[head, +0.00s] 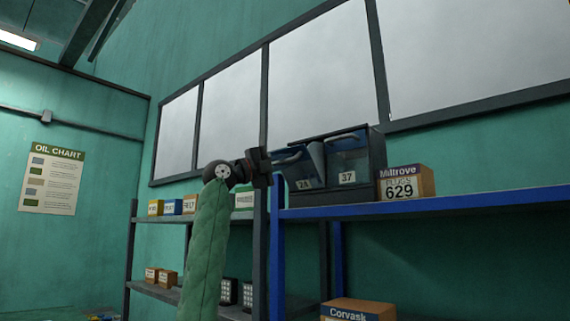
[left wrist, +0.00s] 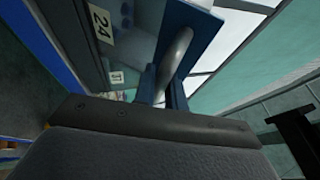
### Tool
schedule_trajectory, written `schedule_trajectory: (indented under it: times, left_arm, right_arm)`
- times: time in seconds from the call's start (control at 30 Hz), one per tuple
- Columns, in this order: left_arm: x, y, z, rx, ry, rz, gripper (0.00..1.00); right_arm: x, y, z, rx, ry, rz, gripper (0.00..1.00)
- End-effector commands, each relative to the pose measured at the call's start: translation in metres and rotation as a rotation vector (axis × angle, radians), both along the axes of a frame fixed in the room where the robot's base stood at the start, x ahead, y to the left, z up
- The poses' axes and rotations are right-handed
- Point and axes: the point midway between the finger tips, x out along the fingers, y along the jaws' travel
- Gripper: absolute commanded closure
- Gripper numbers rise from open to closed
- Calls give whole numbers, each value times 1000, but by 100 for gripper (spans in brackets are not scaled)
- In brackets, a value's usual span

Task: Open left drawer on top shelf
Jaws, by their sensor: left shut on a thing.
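The dark drawer unit (head: 375,155) stands on the blue top shelf (head: 430,208), with two drawers side by side. The left drawer (head: 303,184) bears the label 24, which also shows in the left wrist view (left wrist: 101,22). The right drawer (head: 347,178) bears 37. My left gripper (head: 276,162) is at the left drawer's front, shut on its pale curved handle (head: 290,159). In the left wrist view the handle (left wrist: 176,58) runs between the blue fingers. A slanted panel shows between the two fronts; I cannot tell how far the left drawer stands out. My right gripper is out of view.
A Millrove 629 box (head: 406,183) stands just right of the drawer unit. A Corvask box (head: 357,309) sits lower down. A grey shelf (head: 160,218) with small boxes is at the left. The blue shelf's right part is clear.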

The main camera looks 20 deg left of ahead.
Motion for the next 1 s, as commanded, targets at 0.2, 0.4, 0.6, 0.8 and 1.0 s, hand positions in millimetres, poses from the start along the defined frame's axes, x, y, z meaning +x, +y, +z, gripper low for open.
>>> schedule_trajectory:
  times: [0.2,0.4,0.6,0.8,1.0]
  left_arm:
    - [0,1,0,-1,-1,1,100]
    - [0,1,0,-1,-1,2,86]
    - [0,1,0,-1,-1,1,66]
    - [0,1,0,0,0,1,66]
    - [-7,8,-5,-1,0,2,66]
  right_arm:
    - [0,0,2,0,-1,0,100]
    - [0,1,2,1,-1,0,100]
    - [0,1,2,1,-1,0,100]
    - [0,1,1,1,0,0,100]
    - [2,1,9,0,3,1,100]
